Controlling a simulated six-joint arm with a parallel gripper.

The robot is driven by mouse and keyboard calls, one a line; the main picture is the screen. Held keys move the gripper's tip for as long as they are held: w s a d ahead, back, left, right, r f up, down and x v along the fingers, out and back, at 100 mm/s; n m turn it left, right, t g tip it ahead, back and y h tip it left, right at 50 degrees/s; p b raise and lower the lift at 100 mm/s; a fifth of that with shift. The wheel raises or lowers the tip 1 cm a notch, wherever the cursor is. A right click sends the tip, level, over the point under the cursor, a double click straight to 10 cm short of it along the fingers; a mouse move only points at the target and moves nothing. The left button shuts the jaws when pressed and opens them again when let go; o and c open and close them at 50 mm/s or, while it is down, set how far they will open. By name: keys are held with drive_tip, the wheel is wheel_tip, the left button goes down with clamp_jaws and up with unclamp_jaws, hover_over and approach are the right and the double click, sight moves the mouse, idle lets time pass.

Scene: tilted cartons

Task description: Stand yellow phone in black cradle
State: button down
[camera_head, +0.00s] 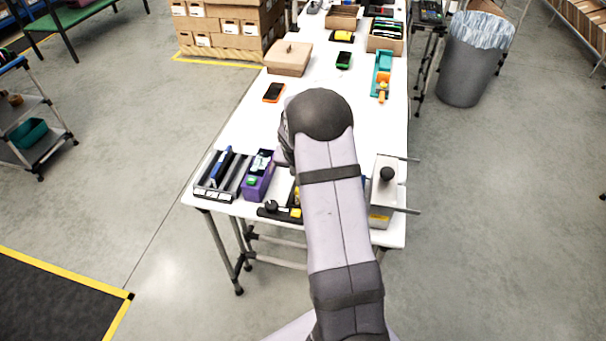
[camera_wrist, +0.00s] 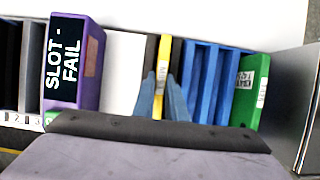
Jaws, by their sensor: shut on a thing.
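The yellow phone (camera_wrist: 164,60) shows edge-on as a thin upright slab with a small label in the wrist view. My gripper (camera_wrist: 161,98) is shut on it, with one blue-grey fingertip on each side. A dark strip (camera_wrist: 150,52) stands right beside the phone's left face; it may be part of the black cradle. In the head view a low black piece with a knob (camera_head: 271,207), probably the cradle, lies at the table's front edge, with yellow (camera_head: 296,212) at its right. My arm hides the gripper there. The phone's lower end is hidden, so I cannot tell whether it touches the cradle.
A purple holder (camera_wrist: 92,68) and a grey slotted rack (camera_head: 212,188) stand to the left. A blue slotted rack (camera_wrist: 207,85) with a green piece (camera_wrist: 249,92) stands close on the right, beside a grey metal box (camera_head: 382,205).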

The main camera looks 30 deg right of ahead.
drive_tip(key=c, duration=1.7)
unclamp_jaws()
drive_tip(key=shift+b+v, duration=0.55)
drive_tip(key=shift+v, duration=3.15)
wheel_tip(320, 180, up, 7)
drive_tip(key=p, duration=0.8)
